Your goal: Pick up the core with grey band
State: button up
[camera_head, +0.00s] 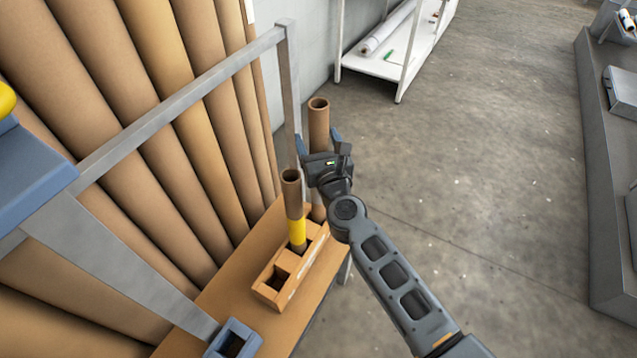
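A brown cardboard core (318,120) stands upright toward the far end of a wooden holder (269,292). My gripper hides its middle, and I see no grey band on the parts that show. My gripper (319,140) is in front of this core, its two blue-grey fingers spread to either side. Small gaps show between the fingers and the core, so the gripper looks open. A second core (291,190) with a yellow band (297,231) stands in the holder, nearer and to the left of my gripper.
The holder has an empty square slot at its near end and sits on a brown tabletop (225,300). A grey metal rail (185,105) and tall brown rolls (130,120) stand left. A white shelf (385,68) is behind. Open floor lies right.

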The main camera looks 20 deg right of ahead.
jog(key=shift+w+d, duration=0.1)
jog(key=shift+w, duration=0.45)
jog(key=shift+c, duration=0.3)
grip_shut()
